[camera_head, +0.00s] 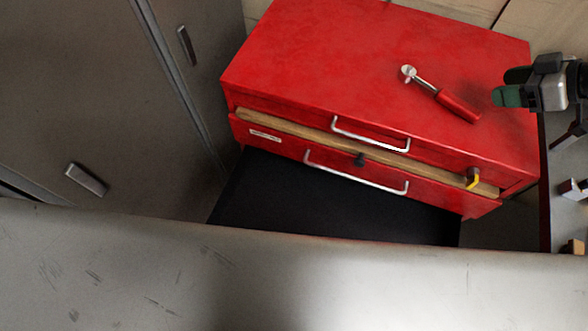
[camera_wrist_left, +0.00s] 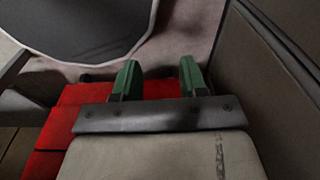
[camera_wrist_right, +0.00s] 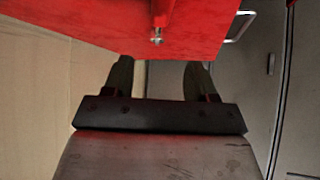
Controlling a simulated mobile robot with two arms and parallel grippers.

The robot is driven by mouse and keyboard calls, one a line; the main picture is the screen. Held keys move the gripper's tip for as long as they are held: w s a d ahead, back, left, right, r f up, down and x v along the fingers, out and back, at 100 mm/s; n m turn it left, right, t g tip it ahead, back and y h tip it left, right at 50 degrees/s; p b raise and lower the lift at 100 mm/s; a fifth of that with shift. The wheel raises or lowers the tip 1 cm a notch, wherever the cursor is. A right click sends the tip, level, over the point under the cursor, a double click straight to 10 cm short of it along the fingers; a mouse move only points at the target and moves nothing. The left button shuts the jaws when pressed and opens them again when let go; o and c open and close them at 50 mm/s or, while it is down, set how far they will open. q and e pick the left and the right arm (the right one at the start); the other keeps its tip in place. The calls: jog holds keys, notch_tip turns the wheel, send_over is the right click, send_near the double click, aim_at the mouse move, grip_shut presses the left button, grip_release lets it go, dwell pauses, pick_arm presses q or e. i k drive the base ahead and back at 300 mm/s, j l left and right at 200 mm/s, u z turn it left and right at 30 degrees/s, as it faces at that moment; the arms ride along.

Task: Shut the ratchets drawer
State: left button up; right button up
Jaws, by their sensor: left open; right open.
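A red tool cabinet (camera_head: 350,62) shows in the head view with two drawers. The lower drawer (camera_head: 325,172) has a silver bar handle and a small white label, too small to read. It stands slightly out, with a wooden strip visible behind its front. The upper drawer (camera_head: 300,115), with its own bar handle, looks shut. My right gripper (camera_head: 500,97) is at the cabinet top's right edge, open and empty, apart from the handles. It also shows in the right wrist view (camera_wrist_right: 160,74). My left gripper (camera_wrist_left: 158,74) is open and empty in the left wrist view, outside the head view.
A ratchet (camera_head: 440,94) with a red grip lies on the cabinet top. A grey locker (camera_head: 95,95) stands left. A worn grey surface (camera_head: 290,290) crosses the foreground.

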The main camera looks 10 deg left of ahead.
aim_at(266, 190)
jog(key=k, duration=1.5)
jog(key=i+j, duration=0.2)
jog(key=i, duration=0.3)
